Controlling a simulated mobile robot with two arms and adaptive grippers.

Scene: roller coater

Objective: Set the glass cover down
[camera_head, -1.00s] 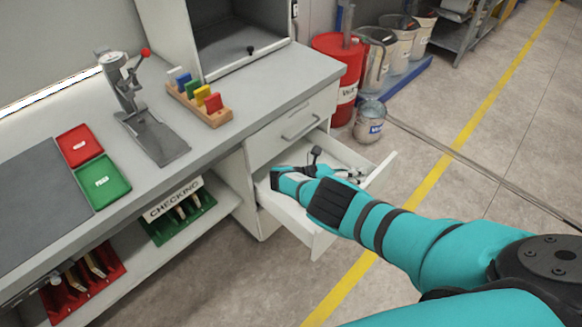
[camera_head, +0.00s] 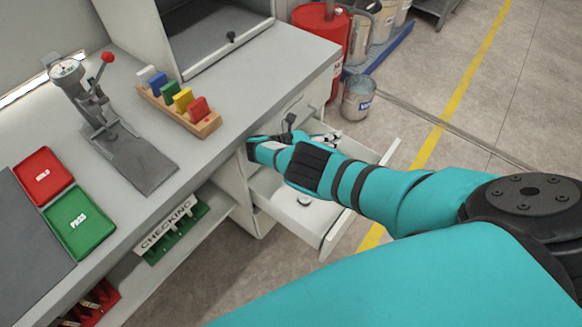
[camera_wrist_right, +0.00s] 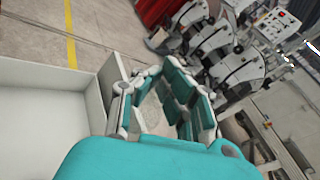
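I cannot clearly make out a glass cover. A cabinet with a raised front and a black knob (camera_head: 231,37) stands on the bench, and a small pale round item with a dark centre (camera_head: 304,201) lies in the open drawer (camera_head: 322,222). My right gripper (camera_head: 262,148) is over the drawer's inner left part, by the cabinet side. In the right wrist view its fingers (camera_wrist_right: 160,85) curve toward each other. A faint round shape shows between them; I cannot tell if it is something clear being held. My left gripper is not in view.
On the bench (camera_head: 235,115) are a dial gauge stand (camera_head: 100,110), a wooden rack of coloured blocks (camera_head: 180,108), and red (camera_head: 43,176) and green (camera_head: 78,222) trays. A metal bucket (camera_head: 357,98) and red drum (camera_head: 322,30) stand beyond the drawer. Bench space right of the rack is bare.

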